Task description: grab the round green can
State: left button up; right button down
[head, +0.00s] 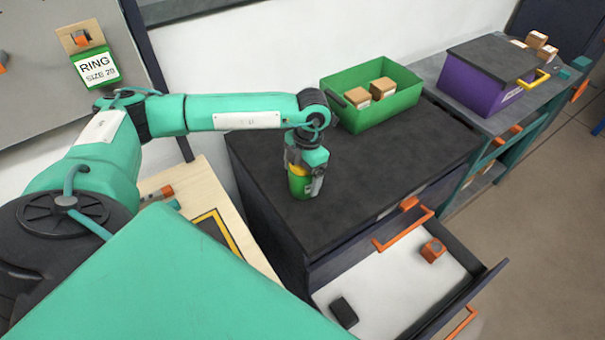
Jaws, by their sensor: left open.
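The round green can (299,187) stands upright on the dark top of the drawer cabinet, towards its left side. A yellow band shows near its top. My left gripper (305,172) points down at the can from above, with its fingers around the can's upper part. The gripper is open. The wrist hides the can's top, and I cannot tell whether the fingers touch it. My right gripper is not in view.
A green bin (400,103) with cardboard boxes stands behind on the cabinet top (400,160). A purple bin (470,88) with a dark lid stands further right. An open drawer (385,290) juts out at the front, holding an orange block (433,250) and a black block (343,312).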

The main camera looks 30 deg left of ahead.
pick_arm(q)
jog(key=shift+c, duration=0.4)
jog(key=c, duration=1.3)
jog(key=shift+r, duration=0.1)
